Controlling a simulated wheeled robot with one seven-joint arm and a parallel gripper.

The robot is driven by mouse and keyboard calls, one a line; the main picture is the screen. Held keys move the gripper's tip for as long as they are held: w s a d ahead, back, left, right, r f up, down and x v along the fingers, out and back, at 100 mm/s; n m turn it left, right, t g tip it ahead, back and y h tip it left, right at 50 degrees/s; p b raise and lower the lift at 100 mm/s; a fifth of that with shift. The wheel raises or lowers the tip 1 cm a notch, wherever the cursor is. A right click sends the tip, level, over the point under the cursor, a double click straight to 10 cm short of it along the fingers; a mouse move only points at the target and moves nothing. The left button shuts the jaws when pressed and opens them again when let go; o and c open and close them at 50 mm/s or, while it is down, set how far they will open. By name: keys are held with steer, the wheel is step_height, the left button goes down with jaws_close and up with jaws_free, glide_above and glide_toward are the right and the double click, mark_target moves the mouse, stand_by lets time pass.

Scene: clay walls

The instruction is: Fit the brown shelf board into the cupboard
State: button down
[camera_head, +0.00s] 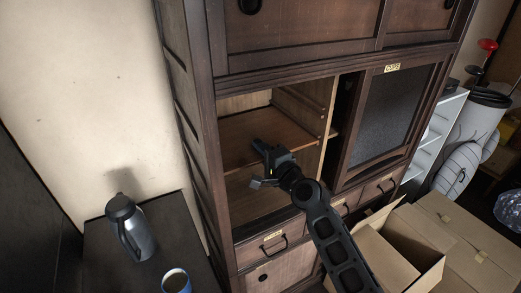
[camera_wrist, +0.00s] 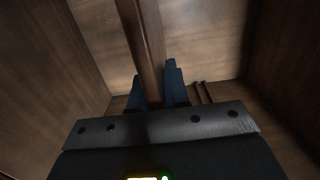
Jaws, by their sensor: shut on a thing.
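The brown shelf board (camera_head: 245,140) lies roughly level inside the open left compartment of the dark wooden cupboard (camera_head: 203,100). My gripper (camera_head: 266,152) is at the board's front edge, in the compartment opening. In the wrist view, my gripper's dark blue fingers (camera_wrist: 158,90) stand on both sides of the board's edge (camera_wrist: 145,45) and are shut on it. The edge runs from the top of that view down between the fingers. Pale wooden rails show on the compartment's right inner wall (camera_head: 302,103). Whether the board rests on supports is hidden.
A sliding door with a dark panel (camera_head: 388,110) covers the right side. Drawers (camera_head: 275,240) lie below the opening. An open cardboard box (camera_head: 400,245) stands at the front right. A dark side table (camera_head: 150,235) at left holds a metal jug (camera_head: 135,235) and a mug (camera_head: 176,282).

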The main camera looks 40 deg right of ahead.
steer(key=s+a+b, duration=0.3)
steer(key=s+b, duration=0.1)
steer(key=s, duration=1.3)
steer(key=s+a+b, duration=0.4)
steer(key=s+b, duration=0.1)
steer(key=s, duration=1.2)
steer(key=shift+s+r, duration=0.15)
stand_by(1.7)
steer(key=shift+d, duration=0.1)
